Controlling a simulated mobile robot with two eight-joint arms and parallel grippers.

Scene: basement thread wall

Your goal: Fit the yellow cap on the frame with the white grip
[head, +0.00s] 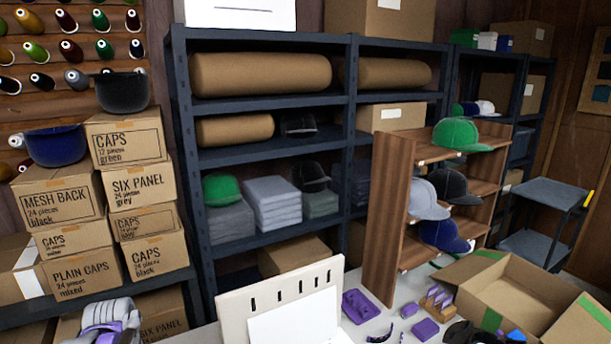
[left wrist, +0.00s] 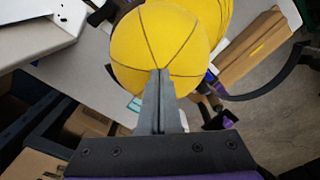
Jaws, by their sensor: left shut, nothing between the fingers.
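The yellow cap (left wrist: 160,35) shows in the left wrist view with its domed crown toward the camera; more yellow, perhaps its brim, shows behind it at the upper right. My left gripper (left wrist: 160,73) is shut, its fingertips overlapping the lower edge of the crown in the picture. Nothing is held between the fingers; I cannot tell whether they touch the cap. A black curved band (left wrist: 275,88) and small dark parts lie to the right of the cap. I cannot make out a white grip. In the head view the yellow cap is not visible, and my right gripper is not in view.
A wooden cap rack (head: 386,220) with several caps stands on the table, beside an open cardboard box (head: 500,283). Purple blocks (head: 425,329) and a pale slotted board (head: 228,312) are at the front. Stacked boxes (head: 75,265) and dark shelving (head: 280,160) close the left and back.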

